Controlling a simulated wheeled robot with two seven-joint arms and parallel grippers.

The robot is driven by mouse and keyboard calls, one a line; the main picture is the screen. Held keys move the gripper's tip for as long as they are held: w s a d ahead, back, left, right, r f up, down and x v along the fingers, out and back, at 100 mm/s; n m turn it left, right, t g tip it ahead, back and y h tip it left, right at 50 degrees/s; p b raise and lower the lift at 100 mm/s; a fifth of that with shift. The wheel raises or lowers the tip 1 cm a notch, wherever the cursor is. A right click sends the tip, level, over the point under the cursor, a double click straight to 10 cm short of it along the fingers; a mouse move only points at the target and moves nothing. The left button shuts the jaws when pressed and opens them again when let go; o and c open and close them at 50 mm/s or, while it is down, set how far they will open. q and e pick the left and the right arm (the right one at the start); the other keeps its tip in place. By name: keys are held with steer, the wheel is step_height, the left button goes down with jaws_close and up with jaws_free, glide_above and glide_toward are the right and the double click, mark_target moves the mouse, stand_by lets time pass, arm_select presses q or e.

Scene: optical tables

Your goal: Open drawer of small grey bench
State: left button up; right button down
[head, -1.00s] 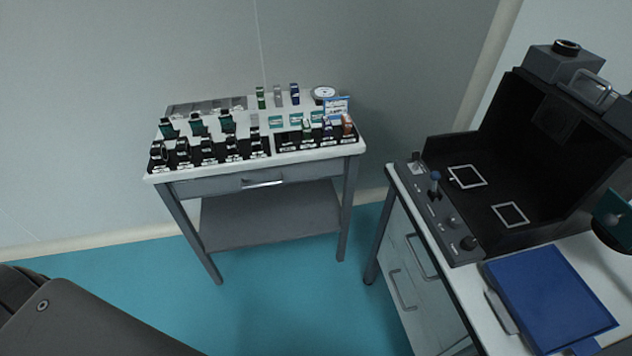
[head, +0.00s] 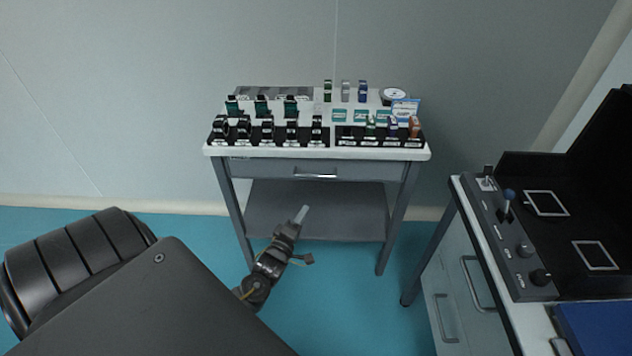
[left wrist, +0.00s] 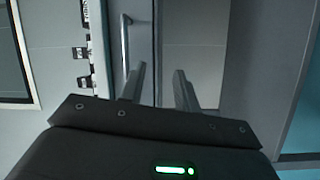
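The small grey bench (head: 219,150) stands against the wall in the head view, with a white top and a lower shelf. Its drawer (head: 260,170) is closed and has a silver bar handle (head: 315,175). My left gripper (head: 303,212) is in front of the bench, below and a little left of the handle, apart from it. In the left wrist view the two fingers of the left gripper (left wrist: 158,82) are spread with nothing between them. The handle (left wrist: 125,42) shows there just beyond and left of the fingers. My right gripper is not in view.
The bench top carries black racks of small optical parts (head: 270,132), several mounts and a small blue-white box (head: 405,108). At right stands another table (head: 462,200) with a black control panel (head: 510,240) and drawers below. Blue floor in front of the bench is clear.

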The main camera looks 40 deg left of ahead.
arm_select(q)
steer(key=n+t, duration=0.2)
glide_toward(316, 175)
steer(key=x, duration=1)
steer(key=shift+a+f, duration=0.1)
steer(key=shift+f, duration=0.2)
jaws_close()
